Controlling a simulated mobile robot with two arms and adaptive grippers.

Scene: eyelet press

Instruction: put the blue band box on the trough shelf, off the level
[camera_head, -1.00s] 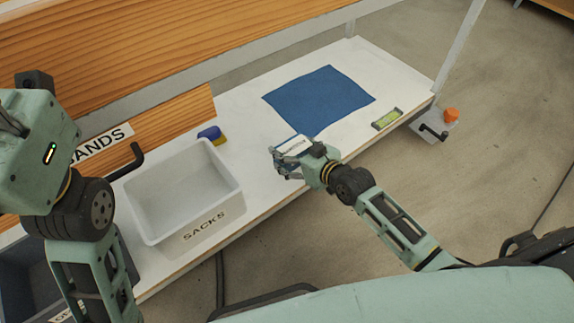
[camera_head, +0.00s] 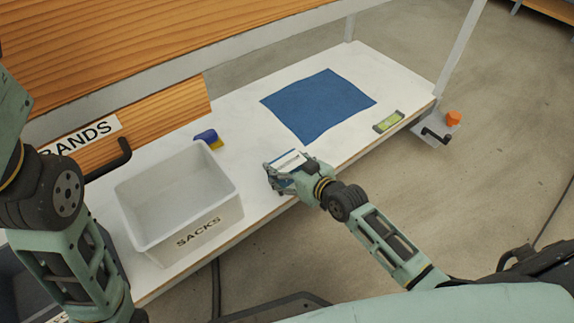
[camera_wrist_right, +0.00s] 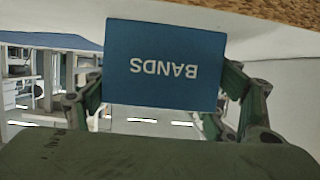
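A blue box marked BANDS (camera_wrist_right: 165,65) fills the middle of the right wrist view, its lettering upside down, between the two fingers of my right gripper (camera_wrist_right: 163,100). In the head view my right gripper (camera_head: 280,173) is shut on this box (camera_head: 289,160), whose pale top shows. It is over the front edge of the white shelf (camera_head: 250,110), right of the SACKS bin. I cannot tell whether the box touches the shelf. The green spirit level (camera_head: 388,122) lies near the shelf's front right edge, apart from the box. My left gripper is out of view.
A grey bin marked SACKS (camera_head: 180,200) stands on the shelf's left part, with a blue and yellow item (camera_head: 208,138) behind it. A blue cloth (camera_head: 318,105) lies flat to the right. A sloping wooden panel (camera_head: 150,60) and metal rail overhang the back left.

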